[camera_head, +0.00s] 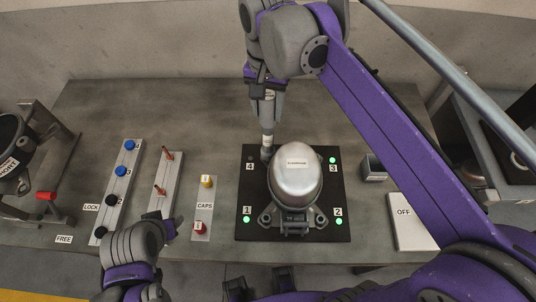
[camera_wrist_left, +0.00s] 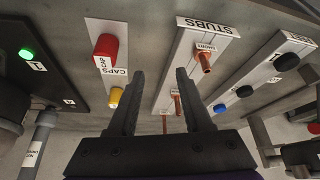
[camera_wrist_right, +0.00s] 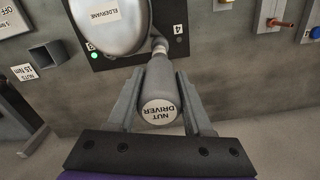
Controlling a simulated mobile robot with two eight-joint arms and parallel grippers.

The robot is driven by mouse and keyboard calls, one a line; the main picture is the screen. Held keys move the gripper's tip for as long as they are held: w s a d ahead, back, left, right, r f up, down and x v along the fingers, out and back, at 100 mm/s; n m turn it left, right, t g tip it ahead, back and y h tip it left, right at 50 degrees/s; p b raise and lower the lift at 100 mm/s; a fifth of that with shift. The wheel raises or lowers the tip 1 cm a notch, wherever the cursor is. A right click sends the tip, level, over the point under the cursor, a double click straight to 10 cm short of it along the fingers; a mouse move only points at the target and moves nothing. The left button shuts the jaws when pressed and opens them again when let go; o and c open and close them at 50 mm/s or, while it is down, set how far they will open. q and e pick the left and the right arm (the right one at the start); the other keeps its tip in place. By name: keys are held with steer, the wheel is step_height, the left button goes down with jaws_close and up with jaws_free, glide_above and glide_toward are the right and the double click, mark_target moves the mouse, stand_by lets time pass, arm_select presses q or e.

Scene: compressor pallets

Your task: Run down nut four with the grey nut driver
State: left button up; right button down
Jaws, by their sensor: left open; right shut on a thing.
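The grey nut driver (camera_head: 267,125) stands nearly upright over the corner marked 4 of the black plate (camera_head: 255,229). My right gripper (camera_head: 265,88) is shut on its upper part; the right wrist view shows the labelled driver end (camera_wrist_right: 160,100) between the fingers. The driver's lower end is at the compressor's foot by mark 4; nut four is hidden under it. The silver domed compressor (camera_head: 296,176) sits on the plate. Lamps 1 (camera_head: 246,219), 2 (camera_head: 338,221) and 3 (camera_head: 333,160) are green; lamp 4 (camera_head: 250,159) is dark. My left gripper (camera_wrist_left: 160,85) is open and empty.
Left of the plate are a caps strip (camera_head: 203,222) with yellow and red caps, a stubs strip (camera_head: 166,198) with copper stubs, and a strip of blue and black knobs (camera_head: 117,187). A nuts bin (camera_head: 374,169) and an OFF panel (camera_head: 408,232) are at right.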

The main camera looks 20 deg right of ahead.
arm_select(q)
steer(key=shift+s+f+b, duration=0.15)
steer(key=shift+f+b, duration=0.15)
steer(key=shift+f, duration=0.1)
arm_select(e)
steer(key=shift+f, duration=0.6)
stand_by(0.8)
arm_select(q)
steer(key=shift+r, duration=0.15)
arm_select(e)
steer(key=shift+r, duration=0.15)
stand_by(1.1)
